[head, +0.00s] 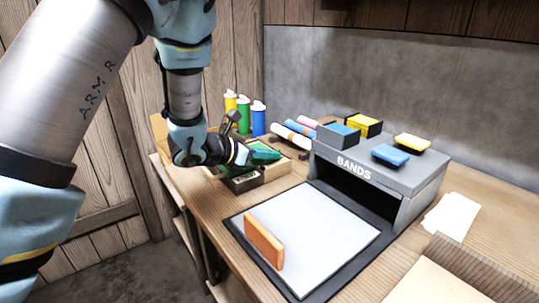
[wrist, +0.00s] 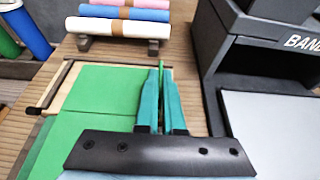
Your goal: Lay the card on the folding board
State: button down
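My gripper (wrist: 162,90) has two teal fingers close together, with a thin bright green card (wrist: 162,82) between them, seen edge-on. In the head view my gripper (head: 264,154) is over the open tray at the back of the bench. More green sheets (wrist: 108,88) lie flat in that tray, left of the fingers in the wrist view. The folding board (head: 320,228) is a pale grey panel with a dark border, nearer than the tray in the head view. An orange block (head: 263,241) stands upright on its left part. The held card's lower extent is hidden.
A grey box marked BANDS (head: 355,168) stands behind the board, with blue and yellow blocks on top. Coloured rolls (wrist: 120,27) lie on a rack beyond the tray. Several bottles (head: 244,115) stand at the back. White cards (head: 451,214) lie at right. Most of the board is clear.

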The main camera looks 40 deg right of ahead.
jog(key=shift+f, duration=0.1)
jog(key=c, duration=1)
grip_release()
jog(key=shift+o, duration=0.2)
jog(key=b+v, duration=0.2)
jog(key=v, duration=0.9)
